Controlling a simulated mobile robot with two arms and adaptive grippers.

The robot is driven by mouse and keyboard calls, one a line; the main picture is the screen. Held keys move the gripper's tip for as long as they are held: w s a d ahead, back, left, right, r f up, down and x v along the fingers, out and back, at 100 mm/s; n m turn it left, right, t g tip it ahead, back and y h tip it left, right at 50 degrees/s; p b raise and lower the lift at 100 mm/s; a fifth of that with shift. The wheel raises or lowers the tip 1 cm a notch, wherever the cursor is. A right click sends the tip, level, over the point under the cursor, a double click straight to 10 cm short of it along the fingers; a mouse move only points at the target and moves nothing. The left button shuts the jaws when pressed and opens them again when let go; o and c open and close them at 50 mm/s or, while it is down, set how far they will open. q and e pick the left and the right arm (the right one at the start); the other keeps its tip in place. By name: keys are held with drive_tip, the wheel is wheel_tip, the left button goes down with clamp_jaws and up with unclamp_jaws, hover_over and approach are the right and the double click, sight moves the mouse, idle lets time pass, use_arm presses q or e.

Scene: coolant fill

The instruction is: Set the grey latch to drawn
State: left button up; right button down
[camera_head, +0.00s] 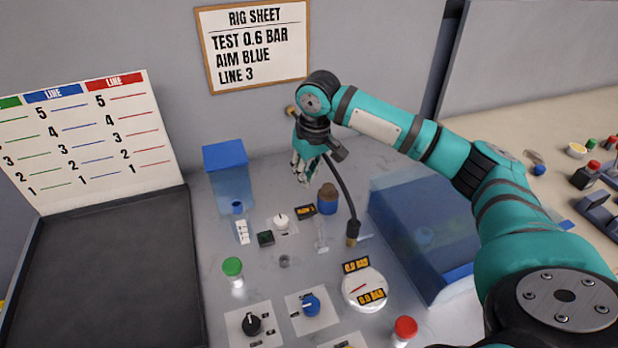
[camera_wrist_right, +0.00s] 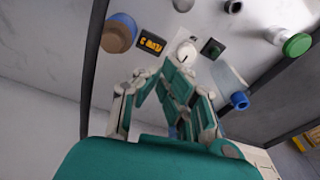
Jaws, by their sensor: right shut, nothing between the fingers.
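A small grey knob (camera_head: 284,261), which looks like the grey latch, stands on the bench between the green-capped jar and the round gauge. I cannot read its setting. A dark grey stub at the top edge of the right wrist view (camera_wrist_right: 232,6) may be the same knob. My right gripper (camera_head: 303,178) is shut and empty, above the back of the bench near the wall, well behind the knob. Its fingers also show in the right wrist view (camera_wrist_right: 170,82), with a white dial (camera_wrist_right: 186,52) beyond them. My left gripper is not in view.
A hose (camera_head: 345,190) hangs beside a blue bottle with a brown top (camera_head: 327,200). Around the knob are a black button (camera_head: 265,239), green-capped jar (camera_head: 232,268), gauge (camera_head: 368,289) and blue dial (camera_head: 311,305). A translucent blue bin (camera_head: 400,200) stands right, a dark tray (camera_head: 110,280) left.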

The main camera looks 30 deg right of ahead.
sight(319, 229)
drive_tip(key=f, duration=0.5)
drive_tip(key=w+f+p, duration=0.1)
drive_tip(key=f, duration=0.1)
drive_tip(key=shift+a+f, duration=0.1)
drive_tip(key=shift+f, duration=0.05)
drive_tip(key=s, duration=0.1)
drive_tip(key=s+p, duration=0.1)
drive_tip(key=s, duration=0.1)
drive_tip(key=shift+r+p, duration=0.25)
drive_tip(key=shift+p, duration=0.15)
drive_tip(key=shift+s+r, duration=0.1)
drive_tip(key=shift+s, duration=0.45)
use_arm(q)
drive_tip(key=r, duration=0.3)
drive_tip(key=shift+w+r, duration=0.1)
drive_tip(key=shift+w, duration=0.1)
use_arm(e)
drive_tip(key=shift+w+a, duration=0.1)
